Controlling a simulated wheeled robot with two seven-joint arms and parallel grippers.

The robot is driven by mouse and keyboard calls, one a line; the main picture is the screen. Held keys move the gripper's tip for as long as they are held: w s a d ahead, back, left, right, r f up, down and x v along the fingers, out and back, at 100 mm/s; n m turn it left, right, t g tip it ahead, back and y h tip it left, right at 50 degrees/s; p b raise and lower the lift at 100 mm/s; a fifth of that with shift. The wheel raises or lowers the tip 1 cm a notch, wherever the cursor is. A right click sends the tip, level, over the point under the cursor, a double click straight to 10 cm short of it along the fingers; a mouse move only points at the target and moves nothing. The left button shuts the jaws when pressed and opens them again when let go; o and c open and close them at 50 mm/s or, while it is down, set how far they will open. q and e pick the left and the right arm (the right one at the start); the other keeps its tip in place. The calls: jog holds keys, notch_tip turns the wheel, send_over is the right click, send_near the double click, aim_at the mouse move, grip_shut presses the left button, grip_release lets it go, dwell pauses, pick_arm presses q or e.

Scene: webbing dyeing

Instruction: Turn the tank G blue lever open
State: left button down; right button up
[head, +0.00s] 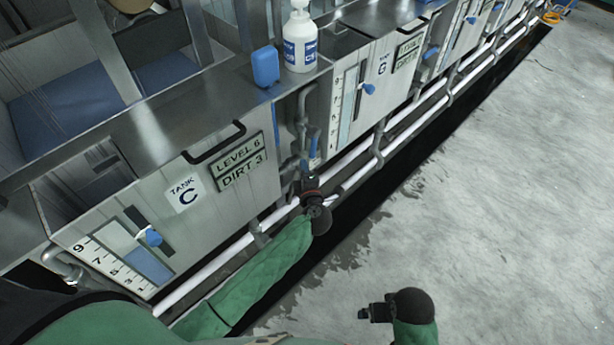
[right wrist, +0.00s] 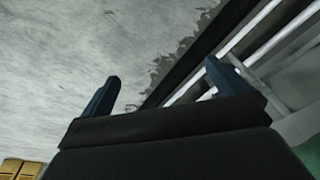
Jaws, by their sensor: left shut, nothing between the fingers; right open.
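Tank G (head: 383,92) is the grey metal tank with a "G" label at the upper middle of the head view. A blue knob (head: 369,88) sits on its front beside a level scale. A narrow blue lever (head: 314,149) stands by the pipes in the gap between tanks C and G; which tank it serves I cannot tell. My left gripper (head: 309,184) is shut and empty, just below that blue lever in the picture; contact cannot be made out. My right gripper (head: 375,313) is open and empty over the floor; its spread fingers show in the right wrist view (right wrist: 163,88).
Tank C (head: 205,215), with its own blue knob (head: 151,237), stands at the left. A white bottle (head: 300,40) and a blue container (head: 265,67) stand on the ledge. White pipes (head: 358,176) run low along the tanks. The grey floor (head: 500,200) is clear at right.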

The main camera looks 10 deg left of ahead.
aim_at(314, 146)
pick_arm(q)
jog(key=w, duration=0.1)
jog(key=w+d, duration=0.1)
jog(key=w, duration=0.1)
jog(key=w+p, duration=0.1)
jog(key=shift+w+d+f, duration=0.15)
jog(key=shift+w+f, duration=0.15)
pick_arm(e)
jog(key=f, duration=0.5)
jog(key=shift+w+f, duration=0.2)
jog(key=shift+w, duration=0.05)
